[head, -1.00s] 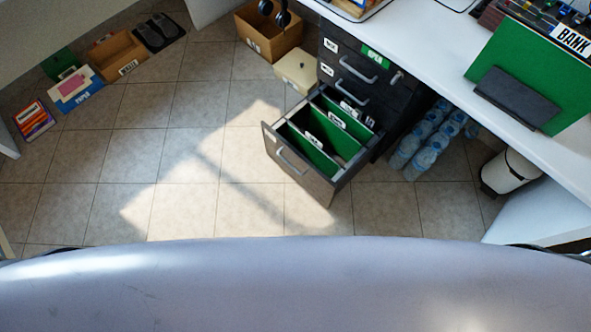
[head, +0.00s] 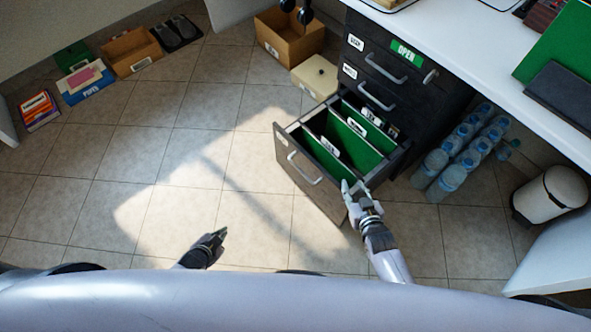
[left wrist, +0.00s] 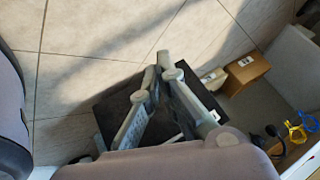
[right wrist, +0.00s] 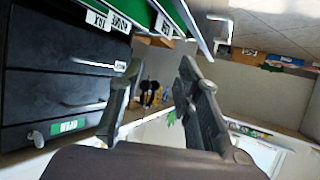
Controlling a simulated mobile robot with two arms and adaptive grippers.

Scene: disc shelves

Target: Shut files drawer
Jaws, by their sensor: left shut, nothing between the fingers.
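The files drawer (head: 318,178), the low drawer of a black cabinet (head: 408,88), is pulled out. It has a grey front with a bar handle (head: 305,170) and holds green hanging files (head: 345,140) with white tabs. The files also show at the top of the right wrist view (right wrist: 182,14). My right gripper (head: 351,184) is open and empty, at the drawer's near right corner; I cannot tell whether it touches. My left gripper (head: 222,232) is shut and empty, over the floor left of the drawer, apart from it.
Water bottles (head: 460,155) stand right of the cabinet, with a white bin (head: 550,192) farther right. A cream box (head: 315,76) and a cardboard box (head: 288,38) stand on its left. A white counter (head: 470,45) overhangs. Tiled floor left of the drawer is clear.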

